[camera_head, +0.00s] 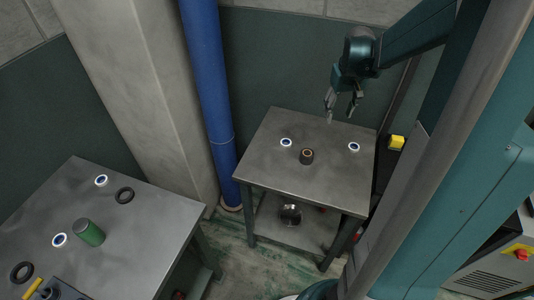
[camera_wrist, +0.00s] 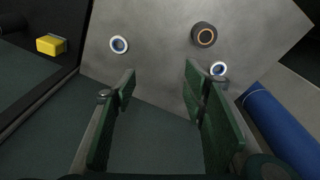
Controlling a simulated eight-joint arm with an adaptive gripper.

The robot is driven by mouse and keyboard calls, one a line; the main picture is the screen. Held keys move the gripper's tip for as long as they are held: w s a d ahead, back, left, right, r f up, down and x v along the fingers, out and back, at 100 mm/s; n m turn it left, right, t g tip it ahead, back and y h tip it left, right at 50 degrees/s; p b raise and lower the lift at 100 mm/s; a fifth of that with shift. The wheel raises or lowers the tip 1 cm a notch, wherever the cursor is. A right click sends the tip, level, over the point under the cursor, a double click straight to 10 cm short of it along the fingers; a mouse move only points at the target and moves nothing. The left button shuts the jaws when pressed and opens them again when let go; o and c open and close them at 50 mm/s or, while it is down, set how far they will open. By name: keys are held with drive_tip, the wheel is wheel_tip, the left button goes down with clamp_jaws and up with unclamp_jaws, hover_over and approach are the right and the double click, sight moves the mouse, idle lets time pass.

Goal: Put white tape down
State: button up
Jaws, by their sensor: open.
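Two white tape rolls with blue inner rings lie flat on the right metal table (camera_head: 270,178). One white tape (camera_head: 286,142) is toward the left back of that table, and another white tape (camera_head: 354,147) is near its right edge. In the wrist view, one white tape (camera_wrist: 119,45) shows at upper left and the other (camera_wrist: 218,69) near the right finger. My gripper (camera_head: 341,106) is above the back edge of the right table. Its fingers (camera_wrist: 156,95) are apart with nothing between them. Two more white rolls (camera_head: 101,181) (camera_head: 59,240) lie on the left table.
A dark roll with an orange-brown core (camera_head: 307,156) stands between the two tapes on the right table. The left table (camera_head: 150,225) holds a green cylinder (camera_head: 90,232) and black rings (camera_head: 125,195). A blue pipe (camera_head: 207,80) rises behind. A yellow box (camera_head: 397,142) is at right.

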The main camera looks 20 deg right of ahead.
drive_tip(key=s+a+r+n+t, duration=0.1)
drive_tip(key=a+r, duration=0.5)
drive_tip(key=a, duration=0.6)
drive_tip(key=s+a+r+n+t, duration=0.1)
drive_tip(key=s+a+r+t, duration=0.1)
drive_tip(key=s+a, duration=0.5)
drive_tip(key=s+a+r+n+t, duration=0.1)
drive_tip(key=s+a, duration=0.6)
drive_tip(key=a, duration=1.1)
drive_tip(key=shift+s+a+r+n+t+y, duration=0.2)
drive_tip(key=shift+s+r+n+t+y, duration=0.15)
drive_tip(key=shift+r+t, duration=0.4)
